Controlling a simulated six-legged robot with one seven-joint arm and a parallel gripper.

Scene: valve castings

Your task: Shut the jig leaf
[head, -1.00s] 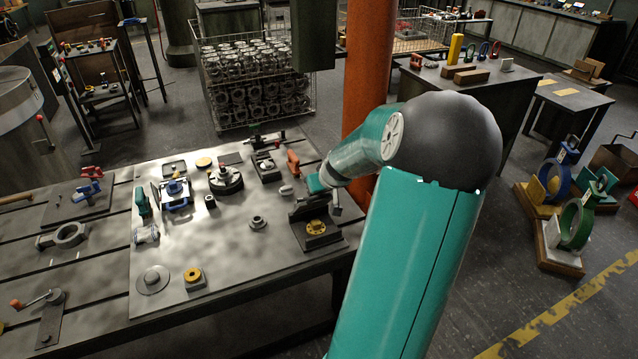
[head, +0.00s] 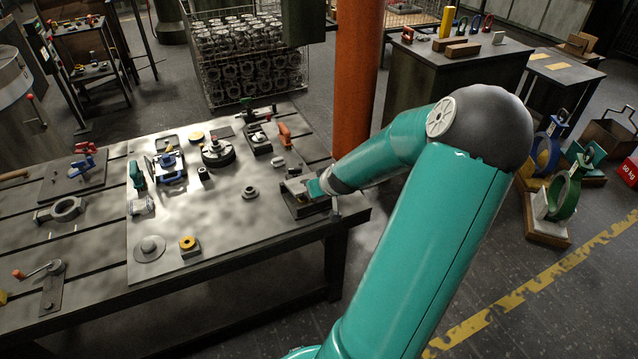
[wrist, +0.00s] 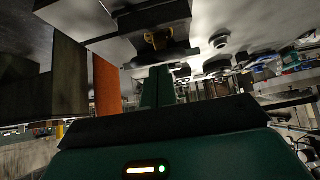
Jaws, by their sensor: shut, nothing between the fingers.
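The jig (head: 303,209) sits near the right front corner of the grey table plate. Its leaf (head: 296,187) shows as a light grey plate over the base, partly behind my gripper; I cannot tell whether it lies fully flat. My gripper (head: 315,188) is at the jig's right side, by the leaf, shut and empty. In the wrist view, tilted upside down, my green fingers (wrist: 157,74) are together, just short of the dark jig (wrist: 153,22) in the picture. A yellow part (wrist: 158,40) shows at the jig there; in the head view it is hidden.
An orange pillar (head: 357,80) stands close behind my forearm. An orange clamp (head: 284,134), a small round flanged part (head: 250,192) and a yellow-topped block (head: 189,246) are on the plate.

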